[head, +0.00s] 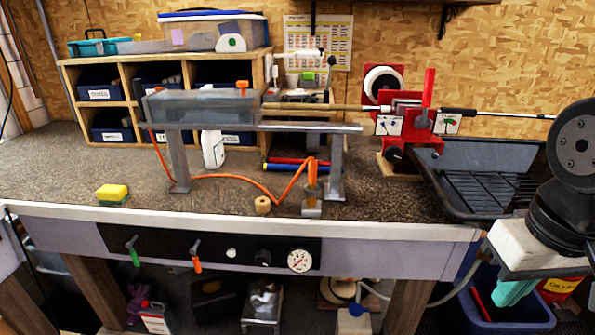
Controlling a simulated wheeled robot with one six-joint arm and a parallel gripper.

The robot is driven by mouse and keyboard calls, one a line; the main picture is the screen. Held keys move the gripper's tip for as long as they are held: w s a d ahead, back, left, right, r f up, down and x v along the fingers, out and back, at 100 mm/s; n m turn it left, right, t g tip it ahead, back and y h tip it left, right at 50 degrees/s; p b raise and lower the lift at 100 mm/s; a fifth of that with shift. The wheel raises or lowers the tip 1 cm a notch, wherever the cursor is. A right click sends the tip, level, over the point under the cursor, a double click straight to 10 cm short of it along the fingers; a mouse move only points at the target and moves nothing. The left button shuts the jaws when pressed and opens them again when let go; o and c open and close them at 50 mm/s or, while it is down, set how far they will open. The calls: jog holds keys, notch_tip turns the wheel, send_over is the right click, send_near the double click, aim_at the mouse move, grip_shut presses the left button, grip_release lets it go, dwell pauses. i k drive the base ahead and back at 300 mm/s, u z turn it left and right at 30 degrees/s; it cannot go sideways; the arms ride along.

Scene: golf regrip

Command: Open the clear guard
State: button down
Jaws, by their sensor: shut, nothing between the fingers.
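The clear guard (200,107) is a long, see-through, greyish box on the left part of the raised metal rail (300,127) on the bench. It appears lowered over the rail. A small orange part (242,87) shows at its upper right end. Part of a dark arm of mine shows at the right edge, well away from the guard.
A golf club shaft (320,107) runs right from the guard to a red clamp (405,120). An orange hose (235,178) loops below the rail. A yellow sponge (112,193), a small tan roll (262,205) and a black tray (480,175) are on the bench.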

aim_at(242, 84)
jog(key=z, duration=0.05)
jog(key=k, duration=0.55)
jog(key=u, duration=1.05)
jog(key=i, duration=1.3)
jog(key=z, duration=0.3)
